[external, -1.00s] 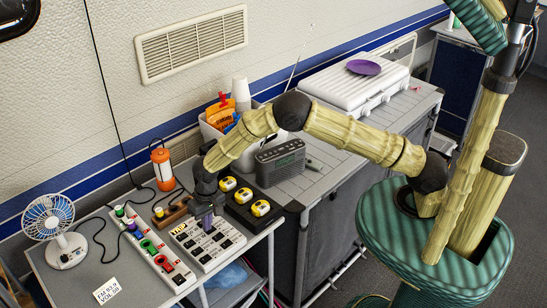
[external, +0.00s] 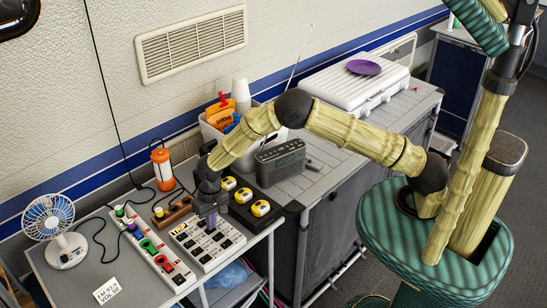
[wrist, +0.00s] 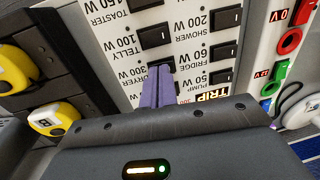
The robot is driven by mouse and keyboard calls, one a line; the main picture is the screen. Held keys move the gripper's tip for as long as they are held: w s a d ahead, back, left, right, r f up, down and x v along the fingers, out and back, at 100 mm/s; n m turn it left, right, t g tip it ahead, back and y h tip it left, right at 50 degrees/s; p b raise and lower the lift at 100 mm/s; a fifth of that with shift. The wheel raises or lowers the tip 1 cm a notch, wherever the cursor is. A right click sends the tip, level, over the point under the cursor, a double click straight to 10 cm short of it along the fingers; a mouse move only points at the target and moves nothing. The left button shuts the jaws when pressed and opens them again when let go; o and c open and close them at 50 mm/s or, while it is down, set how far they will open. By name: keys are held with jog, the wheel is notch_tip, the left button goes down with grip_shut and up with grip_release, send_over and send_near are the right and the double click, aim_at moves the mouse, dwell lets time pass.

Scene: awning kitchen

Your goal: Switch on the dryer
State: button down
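The dryer switch (wrist: 161,61) is a black rocker on a white switch panel (wrist: 186,52), beside the upside-down "DRYER" and "300 W" labels in the wrist view. My gripper (wrist: 158,70) has its purple fingers close together over this rocker and hides most of it. I cannot tell whether the fingertips touch it or which way it is tipped. In the external view my gripper (external: 211,224) points down at the panel (external: 207,262), over its upper part. Nothing shows between the fingers.
Neighbouring black rockers (wrist: 155,37) sit close by. A socket strip (external: 152,251) with coloured plugs lies left of the panel. Yellow-topped pieces (external: 260,208) on a black tray stand to the right. A fan (external: 52,225), lantern (external: 161,167) and radio (external: 281,161) stand around.

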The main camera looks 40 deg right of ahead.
dwell(0.3)
jog(key=shift+r+p, duration=0.3)
jog(key=shift+r, duration=0.2)
jog(key=r, duration=0.1)
jog(key=r+p, duration=0.2)
jog(key=shift+d+r, duration=0.2)
jog(key=shift+d, duration=0.1)
jog(key=shift+w+r+b, duration=0.1)
jog(key=shift+r+b, duration=0.2)
jog(key=shift+b, duration=0.05)
notch_tip(320, 180, up, 9)
jog(key=d+b, duration=0.1)
jog(key=shift+b, duration=0.4)
jog(key=shift+d, duration=0.1)
jog(key=shift+a+r+p, duration=0.1)
jog(key=shift+a+p, duration=0.2)
jog(key=shift+a, duration=0.4)
